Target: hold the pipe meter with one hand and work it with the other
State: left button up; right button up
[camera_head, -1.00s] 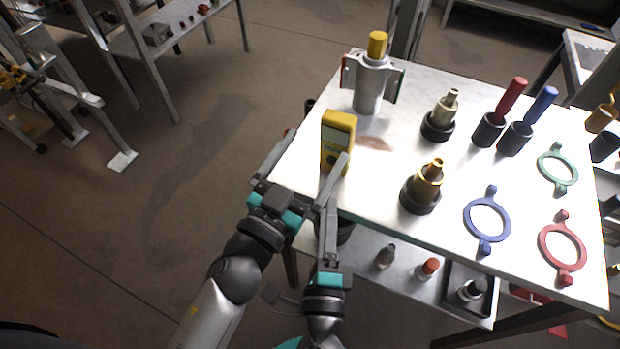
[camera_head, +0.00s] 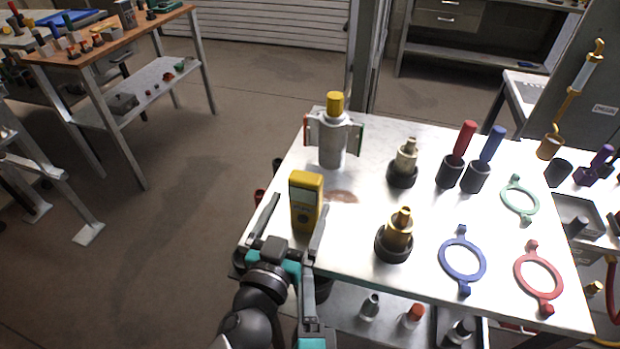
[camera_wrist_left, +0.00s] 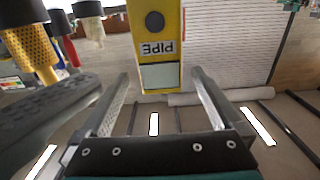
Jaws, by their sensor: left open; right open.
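The yellow pipe meter (camera_head: 306,203) stands upright near the table's left front edge, with its screen facing me. In the left wrist view the meter (camera_wrist_left: 160,45) appears upside down, with the word PIPE and a grey screen. My left gripper (camera_head: 292,212) is open, one finger on each side of the meter. In the left wrist view my left gripper's fingers (camera_wrist_left: 158,88) are spread wider than the meter, with gaps showing. My right gripper (camera_head: 308,292) is below the left one, partly overlapped by it; it is open and apart from the meter.
On the white table (camera_head: 350,235) a grey cylinder with a yellow top (camera_head: 333,140) stands behind the meter. A brass fitting (camera_head: 398,232) on a black base is to its right. Blue (camera_head: 463,262) and red (camera_head: 540,280) rings lie farther right.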

aim_at(310, 179)
pick_arm(q)
jog(key=x, duration=0.8)
jog(key=c, duration=1.5)
jog(key=shift+c, duration=0.2)
pick_arm(e)
jog(key=shift+c, duration=0.2)
grip_shut()
dwell(2.6)
